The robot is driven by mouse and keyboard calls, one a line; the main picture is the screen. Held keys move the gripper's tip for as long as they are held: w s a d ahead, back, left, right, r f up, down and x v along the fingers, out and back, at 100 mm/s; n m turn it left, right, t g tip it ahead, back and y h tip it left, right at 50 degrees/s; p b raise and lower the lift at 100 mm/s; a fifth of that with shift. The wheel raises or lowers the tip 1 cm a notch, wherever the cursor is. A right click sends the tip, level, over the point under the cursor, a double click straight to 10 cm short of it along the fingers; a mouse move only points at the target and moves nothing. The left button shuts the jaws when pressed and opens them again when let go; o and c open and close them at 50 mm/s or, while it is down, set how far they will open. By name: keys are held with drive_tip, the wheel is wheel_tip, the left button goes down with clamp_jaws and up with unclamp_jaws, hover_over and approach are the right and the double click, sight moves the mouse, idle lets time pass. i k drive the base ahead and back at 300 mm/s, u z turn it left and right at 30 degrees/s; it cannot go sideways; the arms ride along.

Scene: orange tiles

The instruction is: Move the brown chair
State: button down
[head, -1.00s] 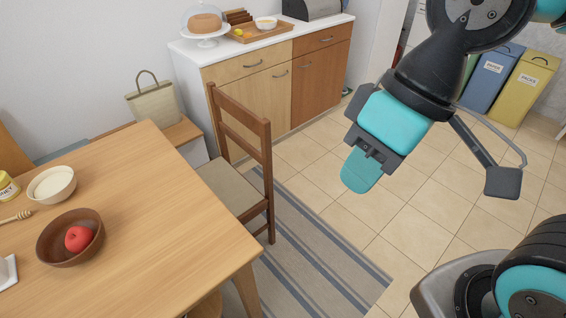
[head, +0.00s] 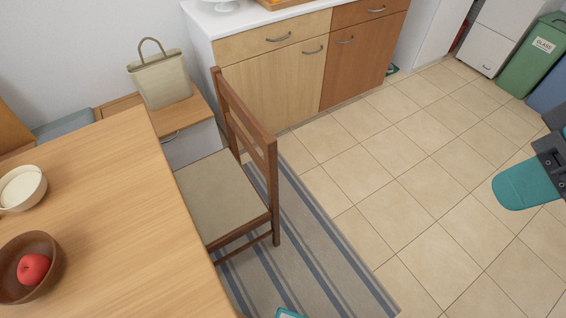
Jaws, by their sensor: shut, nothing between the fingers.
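The brown chair (head: 258,135) stands upright at the far right corner side of the wooden table, with a brown wooden frame and a beige seat (head: 217,192). Its backrest faces right, and part of its seat and its left legs are hidden by the table. Its front-right leg rests on the striped rug. My gripper (head: 525,185) is at the right edge of the head view, well to the right of the chair and apart from it. Only its teal end and part of a dark mount show; it is shut and empty.
The wooden table (head: 110,215) fills the lower left, with a bowl holding a red apple (head: 33,268). A striped rug (head: 315,245) lies beside the chair. A cabinet (head: 270,90) and a bench with a bag (head: 160,80) stand behind. The tiled floor (head: 410,160) to the right is clear.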

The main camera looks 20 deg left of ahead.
sight(222, 200)
drive_tip(key=u, duration=0.1)
drive_tip(key=i, duration=0.8)
drive_tip(key=u, duration=0.75)
drive_tip(key=i, duration=0.6)
drive_tip(key=u, duration=0.5)
